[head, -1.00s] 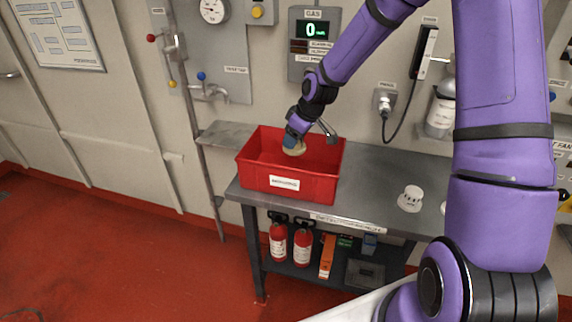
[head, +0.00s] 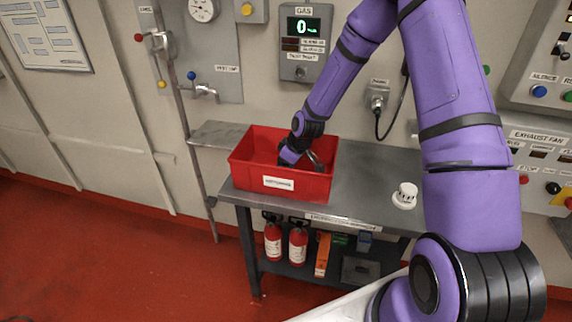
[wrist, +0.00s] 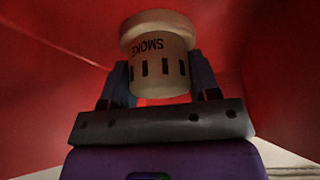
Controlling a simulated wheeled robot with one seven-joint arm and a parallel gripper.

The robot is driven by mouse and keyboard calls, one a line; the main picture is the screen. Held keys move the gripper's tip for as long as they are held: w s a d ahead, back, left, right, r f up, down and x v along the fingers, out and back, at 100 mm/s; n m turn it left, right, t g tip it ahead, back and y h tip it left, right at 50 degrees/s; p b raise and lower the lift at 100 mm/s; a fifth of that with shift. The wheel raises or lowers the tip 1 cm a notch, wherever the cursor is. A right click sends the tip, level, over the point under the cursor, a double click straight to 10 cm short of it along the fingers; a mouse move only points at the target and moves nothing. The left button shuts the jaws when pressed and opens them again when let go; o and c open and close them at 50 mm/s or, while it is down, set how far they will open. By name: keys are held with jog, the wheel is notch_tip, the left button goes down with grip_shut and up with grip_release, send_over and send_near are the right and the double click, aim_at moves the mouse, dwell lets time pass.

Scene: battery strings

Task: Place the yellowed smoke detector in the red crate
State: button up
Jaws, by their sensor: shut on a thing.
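The red crate (head: 245,175) stands on the left part of the grey workbench, with a white label on its front. My gripper (head: 287,160) reaches down inside the crate, and its tips are hidden by the front wall in the head view. In the wrist view my gripper (wrist: 160,92) is shut on the yellowed smoke detector (wrist: 158,52), one finger on each side of its body. The detector is cream-coloured with dark slots and the word SMOKE. Red crate walls surround it in the wrist view. I cannot tell whether it touches the crate floor.
A whiter smoke detector (head: 404,196) stands on the workbench (head: 365,170) to the right of the crate. Two red extinguishers (head: 273,242) and several small boxes are on the shelf below. A pipe with valves rises at the crate's left. The gas panel (head: 305,45) is on the wall behind.

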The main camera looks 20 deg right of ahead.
jog(key=o, duration=1)
jog(key=shift+f, duration=0.1)
jog(key=shift+c, duration=0.2)
jog(key=s+d+r+m+h, duration=0.1)
jog(key=s+r, duration=0.5)
jog(key=r, duration=0.4)
jog(key=s+d+r+m+h, duration=0.1)
jog(key=s+r, duration=0.4)
jog(key=r, duration=0.5)
jog(key=s+d+r+m+h, duration=0.1)
jog(key=s+r+m, duration=0.1)
jog(key=s+r, duration=0.6)
jog(key=s+r+m+t, duration=0.1)
jog(key=s+r+m, duration=0.1)
jog(key=s+r, duration=0.3)
jog(key=s+r+m, duration=0.2)
jog(key=s+r, duration=0.3)
jog(key=s, duration=0.6)
jog(key=shift+s+r+t, duration=0.4)
